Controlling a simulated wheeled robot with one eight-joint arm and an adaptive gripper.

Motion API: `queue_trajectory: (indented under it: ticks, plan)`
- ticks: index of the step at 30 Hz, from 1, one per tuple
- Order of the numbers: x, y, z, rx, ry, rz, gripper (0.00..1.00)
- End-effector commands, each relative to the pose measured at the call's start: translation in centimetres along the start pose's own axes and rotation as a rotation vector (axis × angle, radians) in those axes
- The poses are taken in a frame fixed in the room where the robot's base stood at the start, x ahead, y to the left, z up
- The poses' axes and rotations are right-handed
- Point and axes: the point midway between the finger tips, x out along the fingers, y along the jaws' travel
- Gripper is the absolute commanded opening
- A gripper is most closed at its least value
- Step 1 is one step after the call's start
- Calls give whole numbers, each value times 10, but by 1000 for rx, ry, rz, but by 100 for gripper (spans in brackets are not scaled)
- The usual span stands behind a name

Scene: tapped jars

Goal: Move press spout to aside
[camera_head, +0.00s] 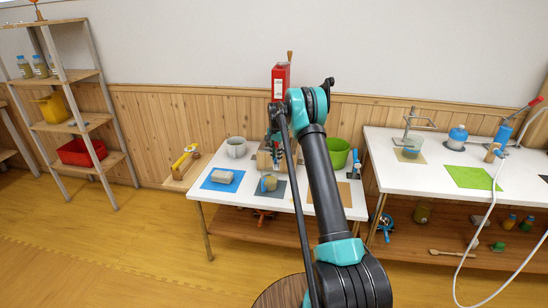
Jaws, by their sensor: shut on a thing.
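My gripper (274,146) is over the back middle of the left white table (215,162), shut on a small part at the press. That part is taken to be the press spout; it is mostly hidden behind the fingers and arm. A tall red body (280,78) with a wooden handle on top rises behind my arm. A pale wooden block (264,160) stands beside the fingers. In front, a small blue and tan jar (268,184) sits on a dark grey mat (279,192); it looks apart from my gripper.
A grey mug (236,148) and a pale item (222,176) on a blue mat (209,184) stand left. A green bucket (338,153) stands right. A yellow-handled piece (182,160) is at the left edge.

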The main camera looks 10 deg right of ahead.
Motion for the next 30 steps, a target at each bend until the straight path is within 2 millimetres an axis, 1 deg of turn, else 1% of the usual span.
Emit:
queue_trajectory:
  ticks: [9, 15, 24, 30]
  plan:
    - [0, 14, -19, -293, 1, -1, 0]
    - [0, 19, -32, -483, 1, -1, 0]
    - [0, 22, -52, -748, 1, 0, 0]
    - [0, 21, -61, -883, 1, 0, 0]
